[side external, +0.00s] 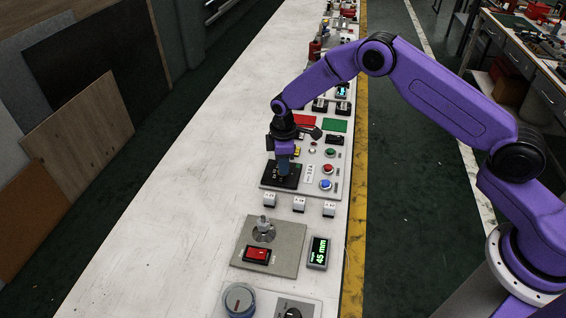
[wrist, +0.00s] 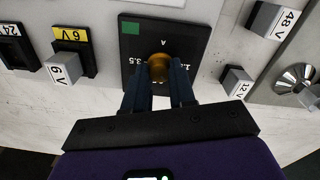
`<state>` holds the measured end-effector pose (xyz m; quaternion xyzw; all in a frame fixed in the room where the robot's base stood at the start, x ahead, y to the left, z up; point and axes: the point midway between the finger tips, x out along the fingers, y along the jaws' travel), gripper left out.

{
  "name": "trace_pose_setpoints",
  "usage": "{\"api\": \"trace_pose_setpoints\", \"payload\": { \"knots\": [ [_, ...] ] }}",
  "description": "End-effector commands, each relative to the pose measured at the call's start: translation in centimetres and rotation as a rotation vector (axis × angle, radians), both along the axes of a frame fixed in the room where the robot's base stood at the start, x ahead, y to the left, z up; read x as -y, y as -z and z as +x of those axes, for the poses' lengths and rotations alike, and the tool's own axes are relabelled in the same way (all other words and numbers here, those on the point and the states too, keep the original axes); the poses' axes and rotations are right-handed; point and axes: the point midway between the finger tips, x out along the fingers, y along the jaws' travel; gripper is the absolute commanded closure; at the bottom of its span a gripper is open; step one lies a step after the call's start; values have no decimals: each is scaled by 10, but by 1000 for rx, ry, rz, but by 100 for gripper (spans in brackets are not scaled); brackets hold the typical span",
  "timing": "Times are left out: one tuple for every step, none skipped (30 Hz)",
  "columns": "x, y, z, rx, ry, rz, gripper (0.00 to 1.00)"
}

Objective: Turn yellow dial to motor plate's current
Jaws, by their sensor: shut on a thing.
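The yellow dial (wrist: 159,68) sits on a black plate (wrist: 133,50) marked "A" with white numbers around it; "3.5" shows at its left and part of another number at its right. My gripper (wrist: 160,82) is shut on the dial, one finger on each side. The dial's pointer and the set value cannot be made out. In the side view my gripper (side external: 284,166) reaches down onto the black plate (side external: 291,181) and hides the dial. I do not see a legible motor plate in either view.
White blocks marked 6V (wrist: 62,70), 12V (wrist: 236,82) and 48V (wrist: 268,18) stand close around the dial plate. In the side view a red switch (side external: 257,255) and a green "45 mm" display (side external: 318,252) lie nearer. The bench's left side is clear.

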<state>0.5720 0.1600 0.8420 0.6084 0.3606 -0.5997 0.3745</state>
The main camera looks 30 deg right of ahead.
Motion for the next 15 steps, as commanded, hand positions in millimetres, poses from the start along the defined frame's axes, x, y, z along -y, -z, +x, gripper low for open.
{"api": "trace_pose_setpoints", "payload": {
  "knots": [
    [0,0,0,-1,7,0,100],
    [0,0,0,-1,12,0,100],
    [0,0,0,-1,22,0,100],
    [0,0,0,-1,32,-1,100],
    [-1,0,0,-1,43,0,100],
    [-1,0,0,-1,60,0,100],
    [-1,0,0,-1,77,-1,100],
    [0,0,0,-1,93,0,100],
    [-1,0,0,-1,118,-1,100],
    [-1,0,0,-2,139,-1,100],
    [0,0,0,-2,161,-2,100],
    [-1,0,0,-2,193,-1,100],
    [-1,0,0,-2,219,-1,100],
    [0,0,0,-2,246,-1,100],
    [-1,0,0,0,282,0,100]
  ]
}}
